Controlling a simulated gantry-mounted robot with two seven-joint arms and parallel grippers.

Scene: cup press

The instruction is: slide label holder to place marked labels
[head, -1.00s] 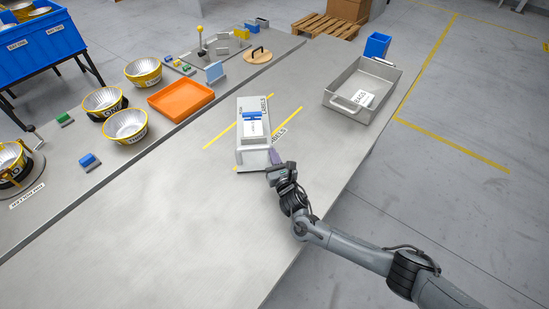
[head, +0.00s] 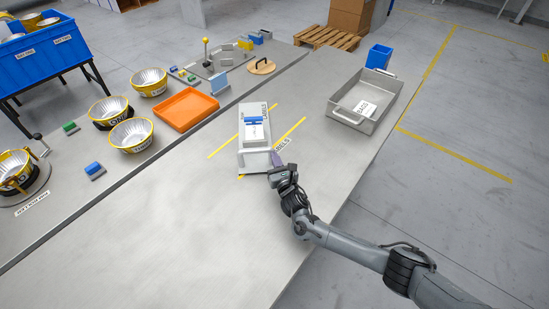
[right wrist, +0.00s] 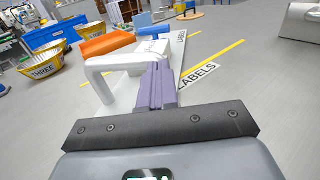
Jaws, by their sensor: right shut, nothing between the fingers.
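The label holder (head: 254,158) is a pale grey box with a blue roller (head: 254,120) on top, standing between two yellow floor-marking-style lines on the table. Its white handle (right wrist: 96,72) shows large in the right wrist view, on the near side. The lettering "LABELS" (head: 284,144) lies on the table beside its right side. My right gripper (head: 276,159) is shut and empty at the holder's near right corner. Its purple fingers (right wrist: 158,84) overlap the handle's right end in the right wrist view; whether they touch it, I cannot tell. My left gripper is out of view.
An orange tray (head: 187,124) and yellow-banded cups (head: 131,149) stand to the left. A metal tray (head: 345,117) and a blue bin (head: 379,56) stand to the right. The near tabletop (head: 170,230) is clear. The table's right edge runs beneath my right arm.

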